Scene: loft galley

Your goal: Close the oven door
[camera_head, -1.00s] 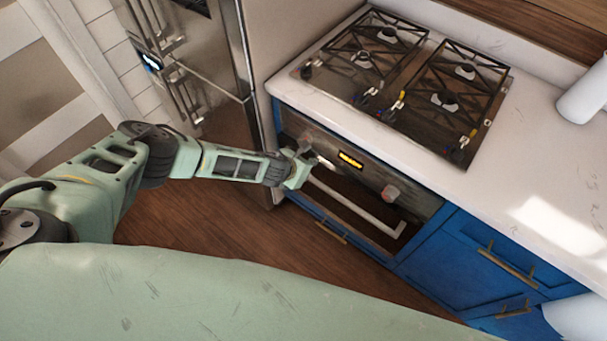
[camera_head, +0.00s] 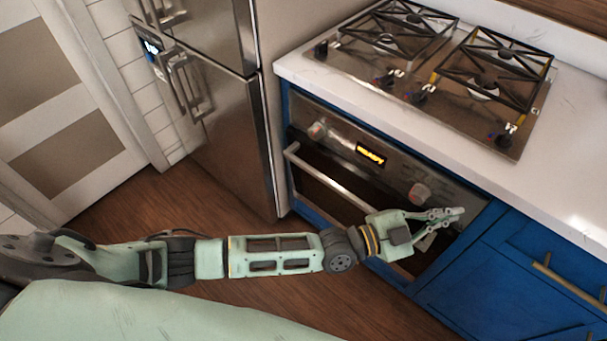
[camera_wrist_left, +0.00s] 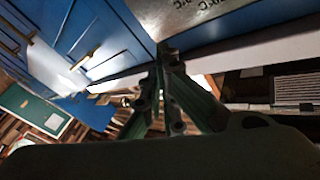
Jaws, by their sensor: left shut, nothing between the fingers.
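The oven (camera_head: 345,155) is set in the blue cabinets under the counter, with a lit display on its control panel. Its door (camera_head: 312,187) has dark glass and a pale bar handle (camera_head: 325,182). The door looks upright or nearly so; I cannot tell whether it sits fully flush. My left gripper (camera_head: 458,212) is shut and empty. It is in front of the oven's right side, just right of and below the right knob, and its wrist hides the handle's right end. In the left wrist view the shut fingers (camera_wrist_left: 163,52) point at blue cabinet fronts. My right gripper is out of view.
A gas cooktop (camera_head: 435,70) lies in the white counter (camera_head: 300,67) above the oven. A steel fridge (camera_head: 225,120) stands to the left. Blue drawers with brass handles (camera_head: 565,282) are on the right. The wooden floor (camera_head: 160,205) at left is clear.

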